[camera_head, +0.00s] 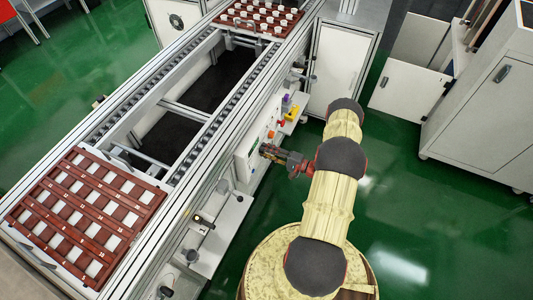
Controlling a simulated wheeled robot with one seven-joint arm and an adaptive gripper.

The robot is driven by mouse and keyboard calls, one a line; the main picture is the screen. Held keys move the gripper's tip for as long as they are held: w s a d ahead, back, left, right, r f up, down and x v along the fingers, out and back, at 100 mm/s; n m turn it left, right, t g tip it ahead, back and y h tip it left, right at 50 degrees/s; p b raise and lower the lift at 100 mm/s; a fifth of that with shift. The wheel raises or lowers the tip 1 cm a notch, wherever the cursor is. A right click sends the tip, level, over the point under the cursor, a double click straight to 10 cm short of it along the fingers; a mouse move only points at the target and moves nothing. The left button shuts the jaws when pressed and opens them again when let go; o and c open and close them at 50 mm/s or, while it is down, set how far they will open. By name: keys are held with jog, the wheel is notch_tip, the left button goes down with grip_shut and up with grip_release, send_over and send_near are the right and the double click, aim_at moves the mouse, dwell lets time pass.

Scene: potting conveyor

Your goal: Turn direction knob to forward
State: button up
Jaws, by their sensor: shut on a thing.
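The white control panel (246,158) is on the right side of the conveyor, near the middle of the view. My gripper (266,151) reaches it from the right, with its fingertips at the panel's front. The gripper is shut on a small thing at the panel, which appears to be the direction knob. The fingers hide the knob, so its turned position cannot be told. Small red and yellow controls show on the panel farther up, beyond the gripper.
The conveyor (205,120) runs diagonally, with a brown tray (150,205) at the near end and another brown tray (232,24) with white pots at the far end. White cabinets (340,68) stand beyond. The green floor (440,215) at right is clear.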

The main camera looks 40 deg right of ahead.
jog(key=shift+d+m+b, duration=0.1)
jog(key=shift+m+b, duration=0.55)
jog(key=shift+m, duration=3.95)
jog(key=o, duration=1.1)
jog(key=shift+c, duration=0.2)
jog(key=shift+o, duration=0.4)
jog(key=shift+r, duration=0.1)
jog(key=v, duration=1.2)
jog(key=shift+m, duration=0.3)
